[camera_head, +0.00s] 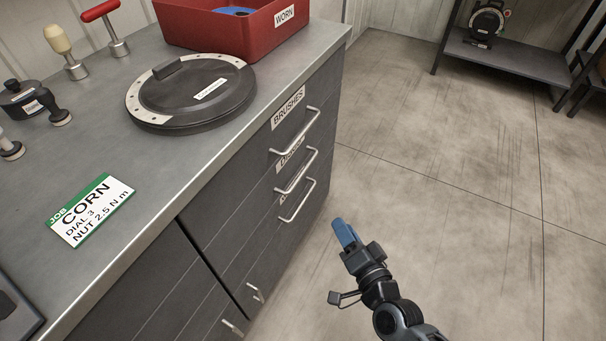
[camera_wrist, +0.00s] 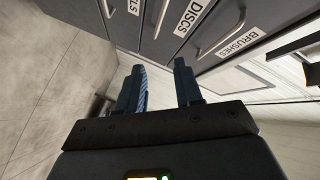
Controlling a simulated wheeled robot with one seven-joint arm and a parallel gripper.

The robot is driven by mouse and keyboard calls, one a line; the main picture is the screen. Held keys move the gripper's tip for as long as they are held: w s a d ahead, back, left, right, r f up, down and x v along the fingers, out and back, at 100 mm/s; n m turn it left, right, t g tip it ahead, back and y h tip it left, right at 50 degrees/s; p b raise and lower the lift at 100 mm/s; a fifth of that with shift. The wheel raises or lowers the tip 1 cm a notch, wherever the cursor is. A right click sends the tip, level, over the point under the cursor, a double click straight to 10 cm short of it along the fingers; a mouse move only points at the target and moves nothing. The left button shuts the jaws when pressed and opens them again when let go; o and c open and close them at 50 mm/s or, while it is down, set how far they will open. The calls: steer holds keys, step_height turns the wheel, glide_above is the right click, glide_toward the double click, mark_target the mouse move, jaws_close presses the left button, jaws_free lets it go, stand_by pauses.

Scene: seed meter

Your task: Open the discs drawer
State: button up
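The discs drawer is the middle of the stacked drawers in the grey cabinet and looks shut. Its DISCS label (camera_head: 289,156) is partly covered by the handle above it. Its bar handle (camera_head: 297,173) is silver. In the wrist view the DISCS label (camera_wrist: 193,16) reads clearly, and the discs handle (camera_wrist: 160,18) is to its left. My gripper (camera_head: 344,232) is apart from the drawers, out over the floor, to the right of and lower than the handles in the head view. In the wrist view my gripper (camera_wrist: 160,82) has its blue fingers spread with nothing between them.
The brushes handle (camera_head: 296,133) is above and another drawer's handle (camera_head: 299,203) below. The worktop holds a lidded disc (camera_head: 190,92), a red WORN bin (camera_head: 215,35), a CORN card (camera_head: 88,210) and tools. Open floor (camera_head: 440,210) lies right. A shelf (camera_head: 510,58) stands behind.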

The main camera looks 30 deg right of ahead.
mark_target(303, 170)
steer(key=shift+w+d+f+m+h+b, duration=0.3)
steer(key=shift+w+f+m+b, duration=0.55)
steer(key=shift+w, duration=2.95)
steer(key=shift+w+d+f+m+h+b, duration=0.1)
steer(key=shift+w+d+f+m+b, duration=0.75)
steer(key=shift+w, duration=3)
steer(key=shift+w+d+f+m+h+b, duration=0.1)
steer(key=shift+w+f+m+h+b, duration=0.25)
steer(key=shift+w+m, duration=2.2)
steer(key=shift+w+r+n, duration=0.15)
steer(key=shift+w+n, duration=1.1)
steer(key=shift+c, duration=0.3)
jaws_close()
